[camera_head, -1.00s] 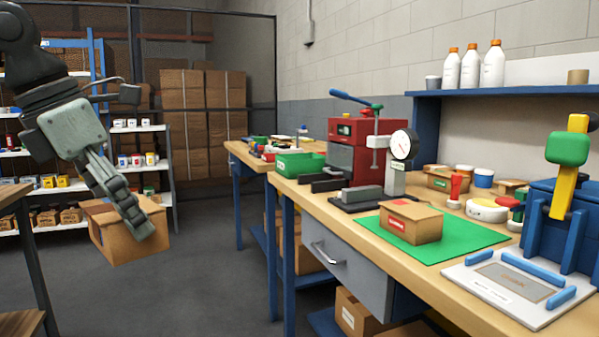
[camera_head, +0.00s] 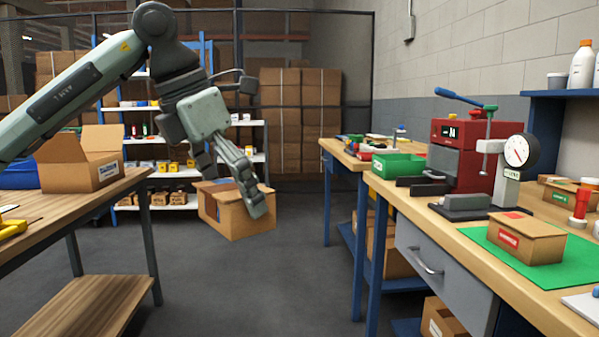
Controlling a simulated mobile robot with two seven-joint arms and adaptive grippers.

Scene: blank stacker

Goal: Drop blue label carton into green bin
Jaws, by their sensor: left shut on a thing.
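My left gripper (camera_head: 250,190) is shut on a brown cardboard carton (camera_head: 232,217), held in the air above the floor between the two tables. The carton's label side does not show clearly, so I cannot tell its label colour. A green bin (camera_head: 397,166) stands on the right workbench, at its far end beside the red machine. The held carton is to the left of the bin and apart from it. Another carton, with a red label (camera_head: 526,238), sits on a green mat (camera_head: 481,234) on that bench. My right gripper is not in view.
A wooden table (camera_head: 107,196) at left bears an open carton (camera_head: 92,165) with a bluish label. A red machine (camera_head: 456,150) and a dial gauge (camera_head: 517,151) stand on the right workbench (camera_head: 420,210). Shelves stand behind. The grey floor between is clear.

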